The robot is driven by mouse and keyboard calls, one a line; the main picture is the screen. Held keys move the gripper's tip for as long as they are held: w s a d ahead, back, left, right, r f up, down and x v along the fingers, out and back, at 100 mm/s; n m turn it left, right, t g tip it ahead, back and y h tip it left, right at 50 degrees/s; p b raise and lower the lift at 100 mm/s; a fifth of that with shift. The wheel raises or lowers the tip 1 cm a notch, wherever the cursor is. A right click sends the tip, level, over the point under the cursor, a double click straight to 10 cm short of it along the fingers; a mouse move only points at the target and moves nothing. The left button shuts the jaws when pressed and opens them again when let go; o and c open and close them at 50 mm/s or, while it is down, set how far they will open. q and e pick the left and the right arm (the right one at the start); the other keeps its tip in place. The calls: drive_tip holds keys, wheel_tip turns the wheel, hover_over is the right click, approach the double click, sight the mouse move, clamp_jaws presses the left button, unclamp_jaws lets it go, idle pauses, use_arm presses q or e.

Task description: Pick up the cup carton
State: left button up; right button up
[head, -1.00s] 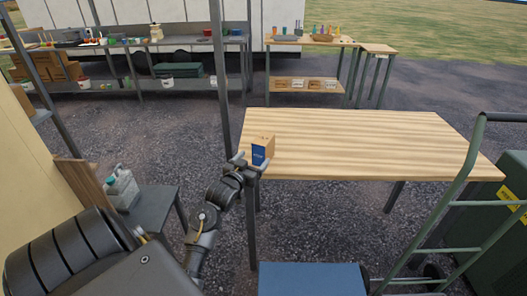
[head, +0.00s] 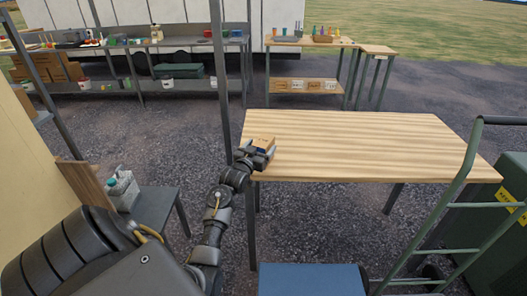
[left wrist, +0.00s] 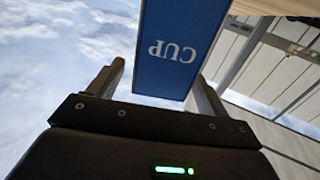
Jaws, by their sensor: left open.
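The cup carton (head: 263,141) stands at the left front corner of the wooden table (head: 360,150). Its top is cardboard brown, and its blue face is mostly hidden behind my gripper in the head view. In the left wrist view, the carton (left wrist: 172,50) shows its blue face with upside-down white letters "CUP". My left gripper (head: 256,156) is open at the carton. In the wrist view, its two fingers (left wrist: 158,76) are on either side of the carton, with a clear gap at the left finger; the right finger looks close to it. My right gripper is not in view.
A green hand truck (head: 465,190) stands at the table's right, beside a dark green bin (head: 487,225). A dark metal post (head: 221,80) rises left of the carton. A small side table (head: 155,208) bears a grey canister (head: 121,190). The rest of the wooden tabletop is bare.

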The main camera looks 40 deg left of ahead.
sight(263, 140)
use_arm(q)
drive_tip(key=x, duration=0.3)
drive_tip(key=shift+w+a+f, duration=0.1)
drive_tip(key=shift+w, duration=0.1)
drive_tip(key=c, duration=1.1)
drive_tip(key=shift+c, duration=0.9)
